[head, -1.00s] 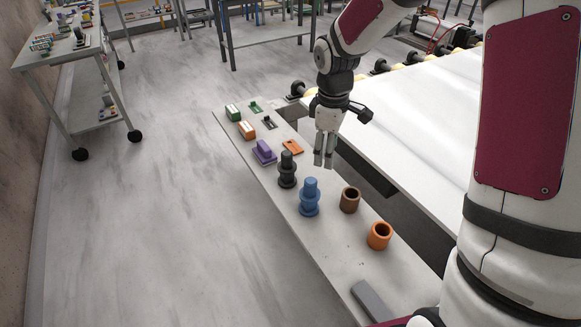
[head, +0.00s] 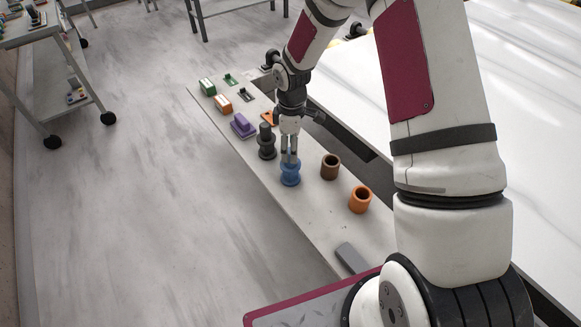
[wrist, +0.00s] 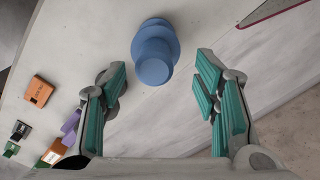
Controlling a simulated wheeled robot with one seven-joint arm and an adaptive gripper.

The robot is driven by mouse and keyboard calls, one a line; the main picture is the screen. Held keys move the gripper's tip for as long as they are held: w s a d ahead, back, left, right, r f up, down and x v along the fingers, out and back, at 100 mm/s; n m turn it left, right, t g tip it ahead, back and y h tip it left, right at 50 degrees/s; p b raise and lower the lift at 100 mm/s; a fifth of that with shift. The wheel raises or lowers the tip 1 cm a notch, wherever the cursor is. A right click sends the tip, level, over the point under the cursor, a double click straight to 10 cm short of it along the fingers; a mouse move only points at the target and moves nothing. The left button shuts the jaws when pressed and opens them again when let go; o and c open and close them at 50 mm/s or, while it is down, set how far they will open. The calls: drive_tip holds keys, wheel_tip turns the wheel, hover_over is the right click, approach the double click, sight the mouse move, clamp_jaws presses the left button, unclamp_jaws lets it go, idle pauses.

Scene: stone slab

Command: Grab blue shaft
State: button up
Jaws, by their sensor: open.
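The blue shaft (head: 290,177) stands upright on the light slab (head: 312,222), with a wide collar around it. My gripper (head: 289,158) points down at its top in the head view, and the fingers hide part of it. In the wrist view the blue shaft (wrist: 154,50) lies ahead of the open fingers (wrist: 160,76), roughly centred in the gap between them. The teal finger pads are well apart and nothing is held. Whether a finger touches the shaft cannot be told.
A black shaft (head: 267,143) stands close behind-left of the blue one. A brown cup (head: 330,166) and an orange cup (head: 360,200) stand to the right. A purple block (head: 243,126) and a grey bar (head: 352,257) also lie on the slab.

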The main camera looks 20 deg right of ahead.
sight(290, 165)
drive_tip(key=shift+w+f+p, duration=0.15)
drive_tip(key=shift+f+p, duration=0.1)
drive_tip(key=shift+f, duration=1.05)
drive_tip(key=shift+w+f+p, duration=0.15)
drive_tip(key=shift+f+p, duration=0.1)
drive_tip(key=shift+f, duration=1)
clamp_jaws()
